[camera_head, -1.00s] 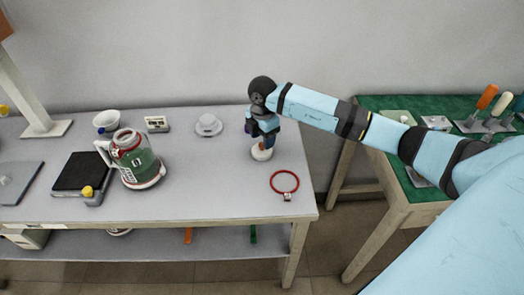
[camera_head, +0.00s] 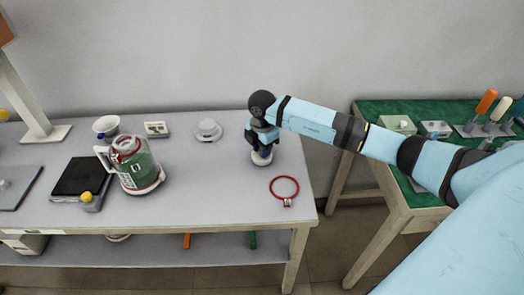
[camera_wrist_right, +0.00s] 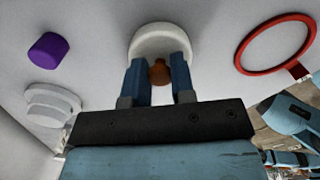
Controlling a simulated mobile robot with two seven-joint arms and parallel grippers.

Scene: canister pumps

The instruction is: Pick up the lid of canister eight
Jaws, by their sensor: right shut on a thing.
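A white round lid (camera_head: 262,158) with a brown-orange knob lies on the grey table, right of the middle in the head view. It also shows at the top of the right wrist view (camera_wrist_right: 160,38). My right gripper (camera_head: 262,148) points down over it. In the right wrist view my blue fingers (camera_wrist_right: 158,62) stand on both sides of the knob (camera_wrist_right: 160,72) and are shut on it. The lid appears to rest on the table. No number is readable on it. My left gripper is not in view.
A green canister (camera_head: 138,175) with a handle stands left. A white hat-shaped piece (camera_head: 208,131) lies behind-left of the lid, a red ring (camera_head: 284,188) front-right. A purple cylinder (camera_wrist_right: 48,50) stands near. A dark-topped scale (camera_head: 78,178) is far left; a green-topped table (camera_head: 380,105) is right.

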